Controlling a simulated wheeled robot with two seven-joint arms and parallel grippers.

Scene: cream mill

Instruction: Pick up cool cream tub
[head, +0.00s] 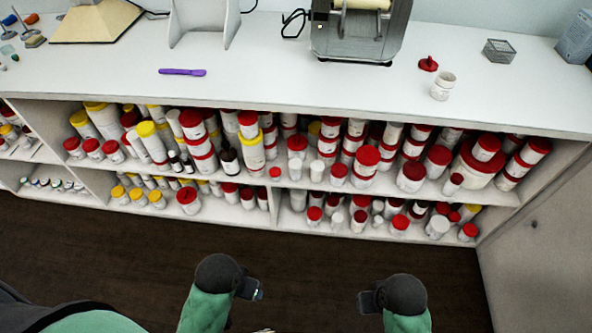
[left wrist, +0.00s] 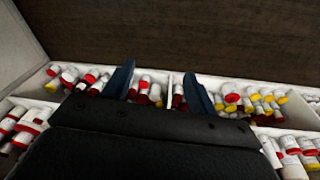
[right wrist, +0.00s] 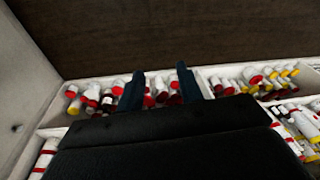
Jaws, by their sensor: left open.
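A small white tub (head: 442,87) stands upright on the white counter at the right, with its top uncovered. A red lid (head: 428,64) lies just behind and left of it. No label is readable, so I cannot tell whether this is the cool cream tub. My left gripper (head: 252,290) is open and empty, low over the floor in front of the shelves. My right gripper (head: 369,301) is at a similar height to its right, fingers apart and empty. Both are well away from the counter. The wrist views show both finger pairs, left (left wrist: 158,78) and right (right wrist: 160,82), with nothing between them.
Shelves under the counter (head: 290,82) are crowded with red- and yellow-lidded tubs (head: 366,160). On top are a metal machine (head: 361,32), a purple tool (head: 182,72) and a small clear box (head: 498,49). The counter's front middle is clear. A cabinet panel (head: 540,225) stands at the right.

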